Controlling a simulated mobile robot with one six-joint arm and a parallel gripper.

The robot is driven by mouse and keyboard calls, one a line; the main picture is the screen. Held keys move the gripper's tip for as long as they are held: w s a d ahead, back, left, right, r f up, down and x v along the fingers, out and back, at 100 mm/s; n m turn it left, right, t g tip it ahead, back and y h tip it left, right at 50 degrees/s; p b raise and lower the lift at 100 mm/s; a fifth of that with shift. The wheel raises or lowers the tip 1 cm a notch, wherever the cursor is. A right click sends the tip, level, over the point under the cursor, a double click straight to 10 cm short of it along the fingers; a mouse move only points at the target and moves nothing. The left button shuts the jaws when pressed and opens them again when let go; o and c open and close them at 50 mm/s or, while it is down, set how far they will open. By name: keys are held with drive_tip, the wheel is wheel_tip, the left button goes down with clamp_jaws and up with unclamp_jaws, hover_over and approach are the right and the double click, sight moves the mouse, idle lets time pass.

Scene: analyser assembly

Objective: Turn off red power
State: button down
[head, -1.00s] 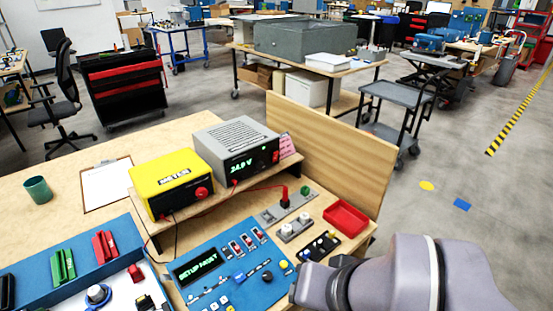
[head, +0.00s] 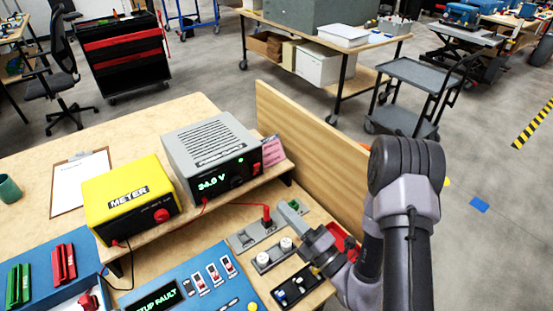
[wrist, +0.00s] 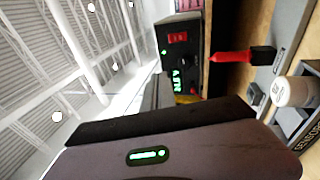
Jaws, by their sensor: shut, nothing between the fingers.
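A red plug (head: 267,214) stands in a grey socket plate, with a red lead running to the supply. My gripper (head: 291,216) is shut and empty, just right of the plug and below the switch, apart from the switch. My dark gripper body fills the lower wrist view.
A yellow meter (head: 130,200) stands left of the supply. White knobs (head: 274,252), a black switch strip (head: 297,285) and a blue panel (head: 190,285) lie in front. A red tray (head: 343,240) is partly behind my arm. A wooden board (head: 310,150) stands upright behind the bench.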

sight(258, 166)
drive_tip(key=d+f+m+h, duration=0.1)
drive_tip(key=w+d+f+m+t+h, duration=0.1)
drive_tip(key=f, duration=0.1)
drive_tip(key=shift+w+d, duration=0.15)
drive_tip(key=shift+d, duration=0.05)
drive_tip(key=shift+a+r, duration=0.1)
drive_tip(key=p+x, duration=0.2)
drive_tip(key=x, duration=1.2)
drive_tip(key=shift+w, duration=0.1)
drive_tip(key=shift+p, duration=0.35)
